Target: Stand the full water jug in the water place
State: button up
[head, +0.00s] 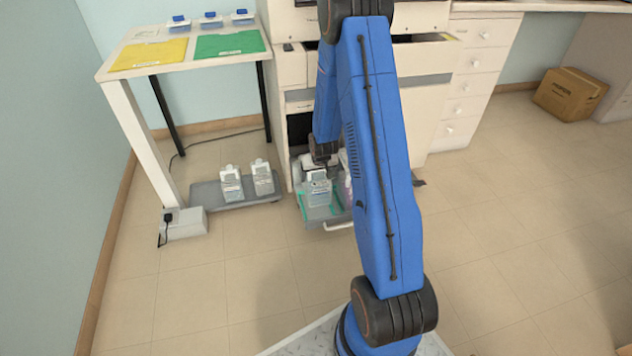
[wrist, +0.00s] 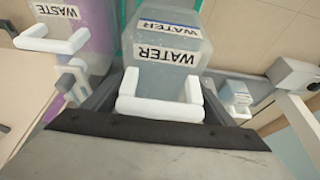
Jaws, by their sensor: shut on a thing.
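The water jug (head: 318,190) is a clear-white jug with a WATER label and a white handle. In the wrist view the jug (wrist: 165,75) shows close up, its label upside down. My gripper (head: 322,156) is above it, shut on its white handle; the gripper's dark edge (wrist: 160,132) crosses the wrist view. The jug is upright over the teal-outlined water place (head: 304,206) on the pulled-out tray at the machine's foot. Teal strips show beside it in the wrist view (wrist: 128,35). I cannot tell whether its base touches the tray.
A WASTE jug (wrist: 92,35) with purple contents stands beside the water jug; my arm mostly hides it in the head view. Two more white jugs (head: 231,184) (head: 263,178) stand on a low grey platform (head: 208,195) to the left. The tray's handle (head: 338,226) sticks out forward. Front floor is clear.

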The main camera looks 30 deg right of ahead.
jog(key=shift+f, duration=3.65)
jog(key=o, duration=2.1)
jog(key=shift+f, duration=0.15)
